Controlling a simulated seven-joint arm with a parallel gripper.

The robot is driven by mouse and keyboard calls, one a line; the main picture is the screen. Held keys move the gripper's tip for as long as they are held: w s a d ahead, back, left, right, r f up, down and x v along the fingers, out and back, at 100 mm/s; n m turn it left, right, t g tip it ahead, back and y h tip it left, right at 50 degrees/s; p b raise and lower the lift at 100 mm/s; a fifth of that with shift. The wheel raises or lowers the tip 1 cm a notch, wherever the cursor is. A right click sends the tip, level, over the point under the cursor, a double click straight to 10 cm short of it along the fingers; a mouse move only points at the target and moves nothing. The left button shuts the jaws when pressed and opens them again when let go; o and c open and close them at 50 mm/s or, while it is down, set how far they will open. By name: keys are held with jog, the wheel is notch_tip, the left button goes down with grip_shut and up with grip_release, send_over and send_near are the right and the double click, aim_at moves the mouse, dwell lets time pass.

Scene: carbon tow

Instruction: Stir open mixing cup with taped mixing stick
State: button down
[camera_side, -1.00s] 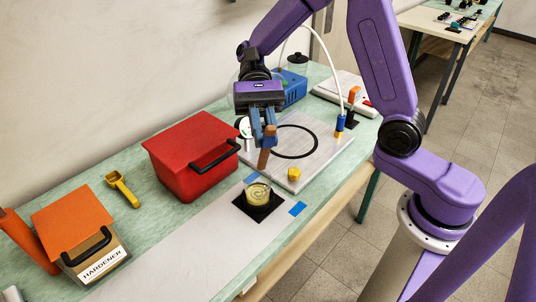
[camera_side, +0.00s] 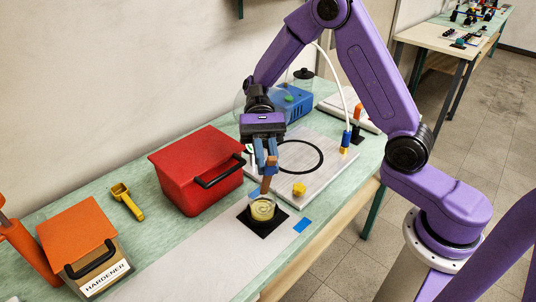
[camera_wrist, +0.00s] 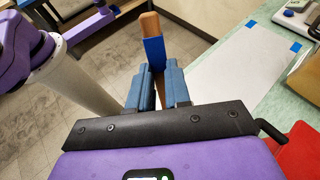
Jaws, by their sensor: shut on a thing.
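My gripper (camera_side: 266,163) is shut on the mixing stick (camera_side: 266,184), a brown wooden stick that hangs downward from the fingers. In the wrist view, the stick's rounded end (camera_wrist: 150,25) and its blue tape (camera_wrist: 154,53) show beyond the blue fingers (camera_wrist: 158,88). The open mixing cup (camera_side: 262,210) is clear with pale yellow contents and stands on a black square mat (camera_side: 270,228). The stick's lower end is at the cup's mouth in the side view; I cannot tell how far inside it reaches. The cup does not show in the wrist view.
A red bin (camera_side: 197,170) stands left of the cup, with a yellow scoop (camera_side: 126,201) and a hardener box (camera_side: 82,240) farther left. The pale strip (camera_side: 200,250) front-left is clear.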

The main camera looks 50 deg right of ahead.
notch_tip(320, 180, down, 8)
jog(key=w+d, duration=0.1)
jog(key=w, duration=0.2)
jog(key=shift+d, duration=0.35)
dwell(0.4)
jog(key=shift+a, duration=0.15)
dwell(0.5)
